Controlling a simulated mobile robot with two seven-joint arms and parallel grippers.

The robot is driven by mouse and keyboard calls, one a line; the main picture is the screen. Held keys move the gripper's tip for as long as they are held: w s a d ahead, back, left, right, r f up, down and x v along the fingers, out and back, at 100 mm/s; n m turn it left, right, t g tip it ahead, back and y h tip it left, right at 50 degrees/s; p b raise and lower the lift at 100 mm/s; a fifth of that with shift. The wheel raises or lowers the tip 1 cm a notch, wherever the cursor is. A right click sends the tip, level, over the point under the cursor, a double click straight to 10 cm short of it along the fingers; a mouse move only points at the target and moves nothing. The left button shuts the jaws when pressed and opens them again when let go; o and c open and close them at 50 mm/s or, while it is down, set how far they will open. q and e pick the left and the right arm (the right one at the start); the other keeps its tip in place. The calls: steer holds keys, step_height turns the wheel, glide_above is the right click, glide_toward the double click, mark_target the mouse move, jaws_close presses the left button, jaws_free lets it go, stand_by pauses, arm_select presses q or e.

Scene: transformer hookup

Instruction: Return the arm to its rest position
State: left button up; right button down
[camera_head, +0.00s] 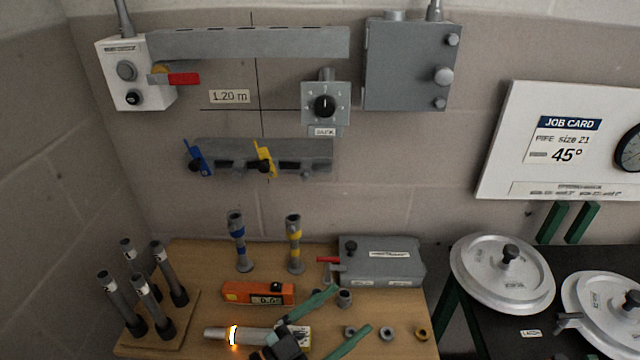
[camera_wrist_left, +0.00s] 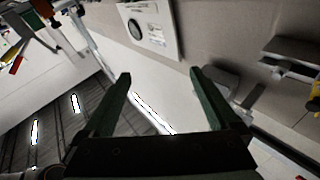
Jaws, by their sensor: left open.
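My left gripper (camera_head: 352,308) comes in at the bottom middle of the head view, over the front part of the wooden bench (camera_head: 205,262). Its two green fingers are spread apart with nothing between them. In the left wrist view the open fingers (camera_wrist_left: 160,76) also show empty, with pale wall and floor surfaces beyond them. The dark palm of the gripper partly covers the bench front. Most of my left arm is outside the head view, and my right gripper is not seen.
Near the gripper lie a grey cylinder with a glowing ring (camera_head: 262,337), an orange meter (camera_head: 258,292) and a grey box (camera_head: 380,262). Upright rods (camera_head: 160,275) stand at left. Silver discs (camera_head: 500,275) lie on the dark right table. Wall boxes (camera_head: 408,65) hang behind.

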arm_select(q)
steer(key=a+f+n+t+y, duration=0.4)
steer(key=a+f+n+y, duration=0.3)
steer(key=a+y, duration=0.15)
steer(key=s+a+f+n+g+y, duration=0.2)
steer(key=s+a+f, duration=0.3)
steer(key=f, duration=0.3)
steer(key=s+a+f+n+g+y, duration=0.2)
steer(key=s+a+f+g+y, duration=0.2)
steer(key=s+a+f, duration=0.2)
steer(key=shift+s+a+f, duration=0.25)
steer(key=shift+s+f, duration=0.6)
steer(key=shift+s, duration=0.05)
